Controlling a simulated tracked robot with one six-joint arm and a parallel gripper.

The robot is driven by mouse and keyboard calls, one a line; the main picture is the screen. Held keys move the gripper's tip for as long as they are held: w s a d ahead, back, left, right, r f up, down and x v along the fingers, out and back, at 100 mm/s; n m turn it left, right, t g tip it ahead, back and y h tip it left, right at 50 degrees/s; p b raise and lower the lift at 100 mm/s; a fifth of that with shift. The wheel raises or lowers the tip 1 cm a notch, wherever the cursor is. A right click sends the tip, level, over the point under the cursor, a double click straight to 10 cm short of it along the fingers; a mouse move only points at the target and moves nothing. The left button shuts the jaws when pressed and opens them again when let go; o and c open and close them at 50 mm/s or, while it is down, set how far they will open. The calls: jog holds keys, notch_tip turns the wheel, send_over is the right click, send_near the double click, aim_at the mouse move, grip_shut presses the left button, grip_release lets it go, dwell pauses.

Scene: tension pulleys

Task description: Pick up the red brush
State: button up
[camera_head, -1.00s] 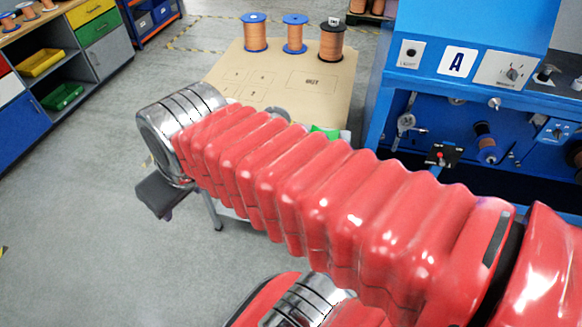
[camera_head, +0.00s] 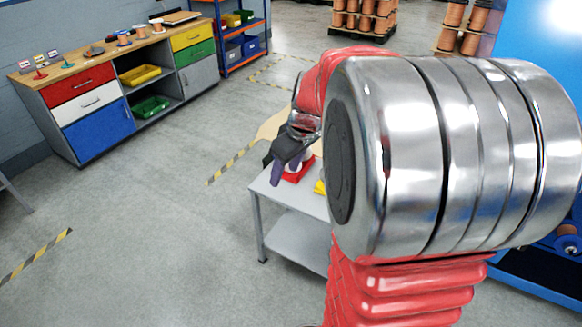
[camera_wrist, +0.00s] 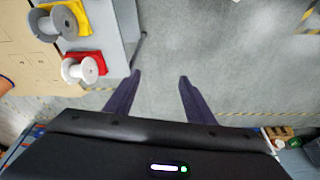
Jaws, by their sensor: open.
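A small red item (camera_head: 40,74), which may be the red brush, is on the wooden top of the workbench (camera_head: 135,47) at the far left in the head view. It is too small to be sure what it is. My gripper (camera_wrist: 160,76) is open and empty in the wrist view, its two dark purple fingers apart over grey floor. In the head view my gripper (camera_head: 277,178) is beside the grey table, far to the right of the workbench. My arm hides much of that table in the head view.
The grey table (camera_head: 258,196) holds a white spool (camera_wrist: 84,70) on a red pad and a grey spool (camera_wrist: 60,22) on a yellow pad, close to my gripper. Open floor (camera_head: 140,210) lies between table and workbench. A blue machine (camera_head: 535,25) stands at the right.

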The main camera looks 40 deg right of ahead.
jog(key=s+d+f, duration=0.3)
jog(key=d+f, duration=0.9)
jog(key=d, duration=0.3)
jog(key=s+d+f+n+y, duration=0.1)
jog(key=s+d+f, duration=0.3)
jog(key=d+f, duration=0.8)
jog(key=d, duration=0.4)
jog(key=shift+n+t, duration=0.3)
jog(key=shift+a, duration=0.1)
jog(key=x, duration=0.8)
jog(key=shift+w+f, duration=0.1)
jog(key=shift+f, duration=0.1)
jog(key=shift+f, duration=0.1)
jog(key=shift+x, duration=2.55)
